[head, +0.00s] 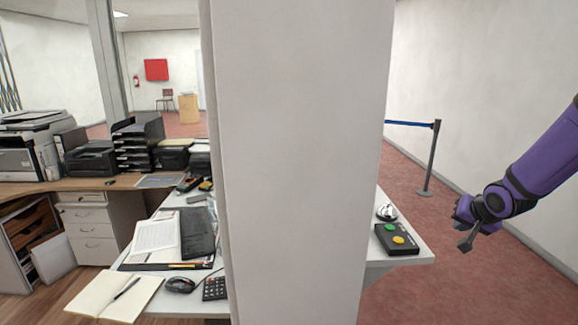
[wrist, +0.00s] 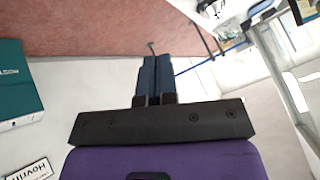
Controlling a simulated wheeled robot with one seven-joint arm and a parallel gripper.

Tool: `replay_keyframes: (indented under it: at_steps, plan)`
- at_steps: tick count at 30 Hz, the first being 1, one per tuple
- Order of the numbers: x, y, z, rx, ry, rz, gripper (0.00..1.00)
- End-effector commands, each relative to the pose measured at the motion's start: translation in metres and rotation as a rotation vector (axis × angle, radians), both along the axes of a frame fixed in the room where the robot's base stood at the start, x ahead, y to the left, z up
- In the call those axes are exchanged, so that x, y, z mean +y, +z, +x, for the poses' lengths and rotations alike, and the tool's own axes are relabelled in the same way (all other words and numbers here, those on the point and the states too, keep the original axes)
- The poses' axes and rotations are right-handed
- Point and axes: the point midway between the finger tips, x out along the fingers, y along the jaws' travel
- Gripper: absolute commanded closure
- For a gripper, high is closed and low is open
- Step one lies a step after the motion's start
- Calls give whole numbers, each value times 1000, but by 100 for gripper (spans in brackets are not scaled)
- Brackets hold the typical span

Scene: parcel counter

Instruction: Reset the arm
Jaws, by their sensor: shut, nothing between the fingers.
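My gripper (head: 466,243) is at the right of the head view, at the end of my purple arm. It hangs in free air to the right of the counter, apart from everything. In the wrist view my gripper (wrist: 155,62) has its dark fingers together with nothing between them.
A wide white pillar (head: 300,160) blocks the middle of the head view. A counter (head: 410,252) carries a button box (head: 398,240) and a bell (head: 387,212). A belt post (head: 431,160) stands behind on the red floor. A cluttered desk lies left.

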Motion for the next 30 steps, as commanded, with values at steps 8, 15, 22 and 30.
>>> replay_keyframes:
  at_steps: [8,15,22,30]
  plan:
    - [23,52,-33,66,39,-172,100]
    - [50,106,-84,135,78,-306,100]
    - [79,147,-143,186,130,-368,100]
    - [111,180,-221,227,235,-367,100]
